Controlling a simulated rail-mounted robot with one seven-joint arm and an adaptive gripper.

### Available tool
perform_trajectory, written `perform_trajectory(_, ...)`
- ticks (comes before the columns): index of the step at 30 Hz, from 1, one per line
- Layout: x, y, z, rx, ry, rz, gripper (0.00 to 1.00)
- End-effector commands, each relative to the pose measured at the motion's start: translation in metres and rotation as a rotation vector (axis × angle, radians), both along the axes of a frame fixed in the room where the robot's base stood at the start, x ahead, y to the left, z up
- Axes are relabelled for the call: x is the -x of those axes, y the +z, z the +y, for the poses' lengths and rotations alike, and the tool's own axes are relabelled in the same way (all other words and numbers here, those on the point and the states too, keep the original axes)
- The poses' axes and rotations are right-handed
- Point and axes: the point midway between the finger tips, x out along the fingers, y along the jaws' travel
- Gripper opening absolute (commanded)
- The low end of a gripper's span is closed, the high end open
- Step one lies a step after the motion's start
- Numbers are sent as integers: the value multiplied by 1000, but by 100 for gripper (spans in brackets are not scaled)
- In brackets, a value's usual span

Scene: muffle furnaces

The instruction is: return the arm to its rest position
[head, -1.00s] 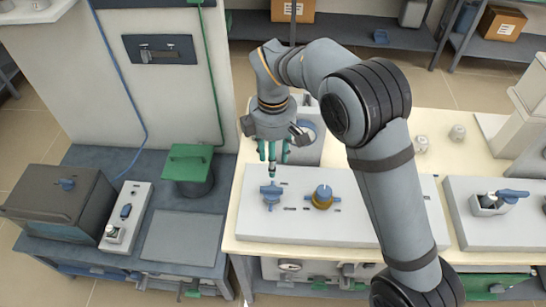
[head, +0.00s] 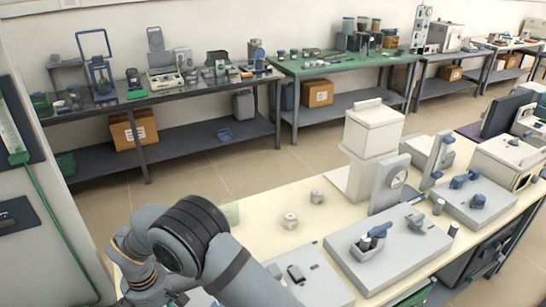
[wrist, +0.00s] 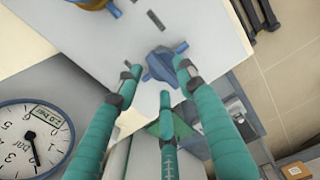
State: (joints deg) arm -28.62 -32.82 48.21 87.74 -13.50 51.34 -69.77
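My arm (head: 235,280) shows at the lower left of the head view, bent over the near end of the cream bench; my gripper's fingers are out of that frame. In the wrist view my gripper (wrist: 160,88) has its teal fingers spread apart with nothing held between them. A blue knob (wrist: 160,63) on a pale panel (wrist: 200,35) lies just beyond the fingertips; I cannot tell whether any finger touches it. Part of another knob with a blue top (wrist: 92,3) shows at the upper edge.
A round dial gauge (wrist: 30,140) is at the lower left of the wrist view. In the head view the cream bench (head: 275,240) carries small metal pots (head: 290,221), a white column (head: 372,145) and control panels (head: 390,250). Loaded benches line the back wall, with floor between.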

Motion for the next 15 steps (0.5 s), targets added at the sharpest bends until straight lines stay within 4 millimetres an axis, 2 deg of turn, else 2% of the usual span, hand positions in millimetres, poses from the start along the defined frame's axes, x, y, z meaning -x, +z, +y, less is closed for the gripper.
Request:
perform_trajectory(5,0,-18,0,1,1,0,39)
perform_trajectory(15,0,-18,0,0,-36,-1,39)
